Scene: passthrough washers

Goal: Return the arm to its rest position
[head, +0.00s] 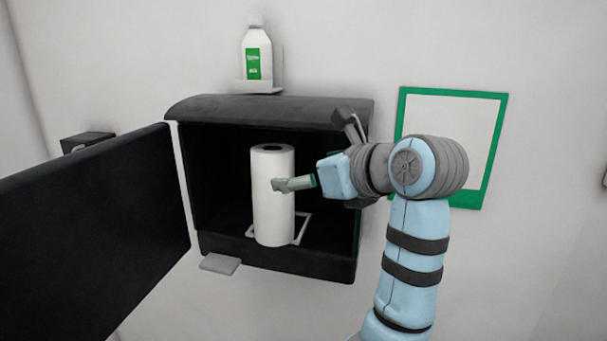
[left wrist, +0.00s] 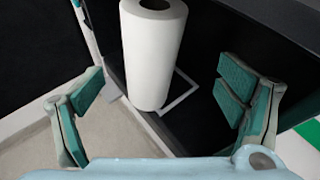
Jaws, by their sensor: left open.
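My left gripper (head: 310,152) is open in front of the dark cabinet's opening, beside the white paper roll (head: 272,215). In the head view one finger overlaps the roll's right side. In the left wrist view the two green-padded fingers are spread wide with nothing between the pads. The roll (left wrist: 152,55) stands upright ahead of them, apart from both pads in that view. It stands inside the cabinet on a white square outline (head: 303,230). My left arm reaches in from the lower right of the head view. My right gripper is not in view.
The dark cabinet (head: 225,250) has its door (head: 95,235) swung open to the left. A white bottle with a green label (head: 257,52) stands on a small shelf above. A green-framed white panel (head: 480,135) is on the wall behind my arm. The lower right is clear.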

